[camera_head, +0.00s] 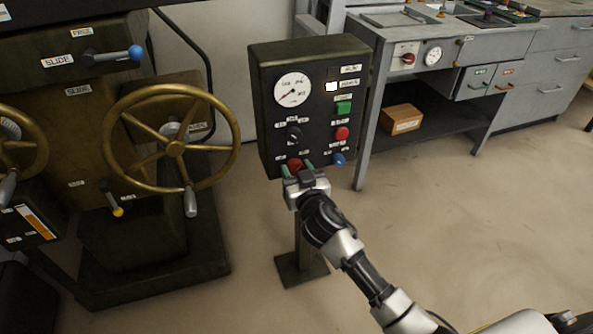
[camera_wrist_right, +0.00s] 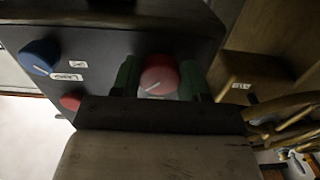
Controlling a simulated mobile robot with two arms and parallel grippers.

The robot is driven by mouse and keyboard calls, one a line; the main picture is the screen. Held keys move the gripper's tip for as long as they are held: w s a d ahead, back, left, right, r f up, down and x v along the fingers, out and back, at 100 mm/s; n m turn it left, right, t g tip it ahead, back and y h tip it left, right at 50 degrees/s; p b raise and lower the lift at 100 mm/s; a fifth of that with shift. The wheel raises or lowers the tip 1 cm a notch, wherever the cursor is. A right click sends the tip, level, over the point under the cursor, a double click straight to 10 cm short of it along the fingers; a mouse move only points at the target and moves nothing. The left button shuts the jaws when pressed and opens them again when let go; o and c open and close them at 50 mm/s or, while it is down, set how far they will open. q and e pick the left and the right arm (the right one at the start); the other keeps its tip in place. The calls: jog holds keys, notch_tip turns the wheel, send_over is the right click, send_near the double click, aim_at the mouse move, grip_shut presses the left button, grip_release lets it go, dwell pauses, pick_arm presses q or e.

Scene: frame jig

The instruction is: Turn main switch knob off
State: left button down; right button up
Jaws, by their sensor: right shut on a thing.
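A dark control panel (camera_head: 264,110) stands on a post in the head view. A red knob (camera_head: 294,165) with a pale pointer line sits at its lower left; its label is too small to read. My right gripper (camera_head: 298,169) reaches up to it from below. In the right wrist view the red knob (camera_wrist_right: 158,73) lies between the two green fingertips (camera_wrist_right: 160,80), which are shut on it. The pointer line runs diagonally on its face. A black knob (camera_head: 294,134) sits above it and a blue knob (camera_head: 338,159) to its right. My left gripper is not in view.
The panel also carries a gauge (camera_head: 292,89), a green button (camera_head: 343,108) and a red button (camera_head: 341,133). A brass handwheel (camera_head: 175,148) stands close on the left. A grey bench (camera_head: 365,150) stands to the right. The floor in front is clear.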

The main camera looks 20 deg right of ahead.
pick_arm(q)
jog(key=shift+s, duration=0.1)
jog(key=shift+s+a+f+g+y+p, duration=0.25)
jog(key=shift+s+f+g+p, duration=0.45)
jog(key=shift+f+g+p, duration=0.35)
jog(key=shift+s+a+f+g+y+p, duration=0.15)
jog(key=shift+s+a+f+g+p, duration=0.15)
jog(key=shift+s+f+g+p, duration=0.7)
pick_arm(e)
jog(key=shift+d+n, duration=0.1)
jog(key=shift+n, duration=8.9)
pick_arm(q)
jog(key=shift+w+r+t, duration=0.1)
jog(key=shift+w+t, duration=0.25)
pick_arm(e)
jog(key=o, duration=0.9)
jog(key=shift+r, duration=0.1)
jog(key=shift+s, duration=0.1)
